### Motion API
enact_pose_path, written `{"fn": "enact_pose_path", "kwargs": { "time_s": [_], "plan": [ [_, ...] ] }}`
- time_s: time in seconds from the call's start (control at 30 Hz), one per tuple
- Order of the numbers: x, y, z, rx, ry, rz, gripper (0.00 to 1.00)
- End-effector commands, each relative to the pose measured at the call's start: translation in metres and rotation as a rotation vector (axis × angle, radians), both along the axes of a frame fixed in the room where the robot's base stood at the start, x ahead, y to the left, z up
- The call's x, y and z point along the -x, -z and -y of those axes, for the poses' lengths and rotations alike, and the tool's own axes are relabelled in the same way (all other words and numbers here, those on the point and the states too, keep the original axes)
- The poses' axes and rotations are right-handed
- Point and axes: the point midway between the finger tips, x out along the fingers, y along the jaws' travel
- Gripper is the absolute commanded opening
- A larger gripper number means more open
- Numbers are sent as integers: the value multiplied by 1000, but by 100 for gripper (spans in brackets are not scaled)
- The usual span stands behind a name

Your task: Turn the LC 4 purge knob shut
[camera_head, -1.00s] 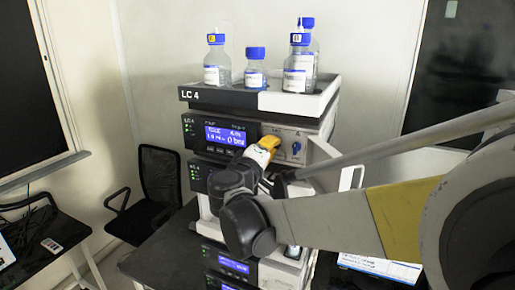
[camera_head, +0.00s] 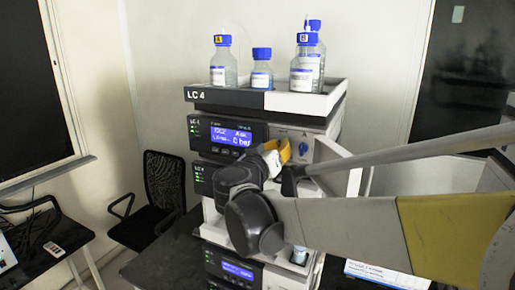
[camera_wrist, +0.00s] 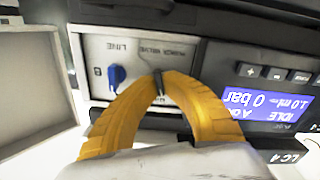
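The LC 4 unit (camera_head: 215,145) has a lit blue display and a pale panel at its right. In the wrist view, which is upside down, this panel (camera_wrist: 130,50) bears a blue LINE knob (camera_wrist: 117,77) and the purge valve label. The blue knob also shows in the head view (camera_head: 303,149). My gripper (camera_wrist: 158,80), with yellow fingers, is at the purge valve position, beside the blue knob. Its fingertips are close together on a small dark purge knob (camera_wrist: 158,87), mostly hidden between them. The knob's angle is hard to tell.
Capped bottles (camera_head: 262,70) stand in the tray (camera_head: 225,98) on top of the stack. More modules lie below, partly covered by my arm. An open white panel (camera_wrist: 30,90) stands beside the unit. A black chair (camera_head: 160,195) is at the left.

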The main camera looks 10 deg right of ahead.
Motion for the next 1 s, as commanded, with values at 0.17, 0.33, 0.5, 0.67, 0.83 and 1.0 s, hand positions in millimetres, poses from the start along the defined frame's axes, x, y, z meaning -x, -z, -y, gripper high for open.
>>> {"fn": "enact_pose_path", "kwargs": {
  "time_s": [0.17, 0.33, 0.5, 0.67, 0.83, 1.0],
  "plan": [
    [0, -1, 0, -102, -1, 78, 0],
    [0, -1, 1, -177, -1, 132, 0],
    [0, -2, 1, -225, -1, 167, 0],
    [0, -2, 1, -247, -1, 183, 0],
    [0, -2, 1, -252, -1, 187, 0],
    [0, -2, 1, -252, -1, 187, 0]
  ]
}}
